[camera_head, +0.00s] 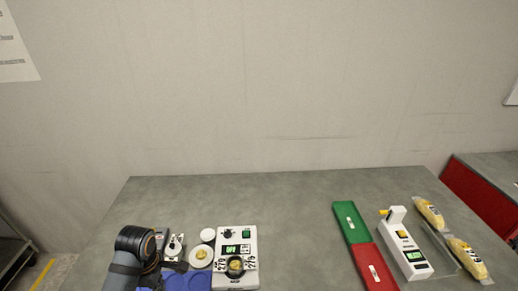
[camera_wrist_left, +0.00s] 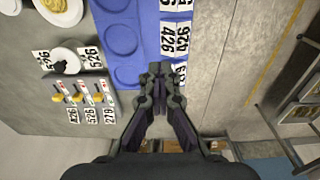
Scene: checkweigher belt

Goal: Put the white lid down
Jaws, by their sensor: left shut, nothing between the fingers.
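A plain white disc (camera_head: 208,235), which looks like the white lid, lies flat on the grey table behind a round dish (camera_head: 200,257) with yellow bits in it. The dish shows cut off in the left wrist view (camera_wrist_left: 58,10). My left gripper (camera_wrist_left: 160,78) is shut and empty, with its fingertips over the edge of the blue tray (camera_wrist_left: 98,45) of round recesses. In the head view it is left of the disc and apart from it, partly hidden by my arm. My right gripper is not in view.
A white device with a display (camera_head: 232,233) stands right of the dish. A tagged white round item with a black knob (camera_wrist_left: 64,62) is near the tray. Green (camera_head: 350,222) and red (camera_head: 372,269) trays, a white sealer-like device (camera_head: 405,245) and yellow bags lie right. The middle table is clear.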

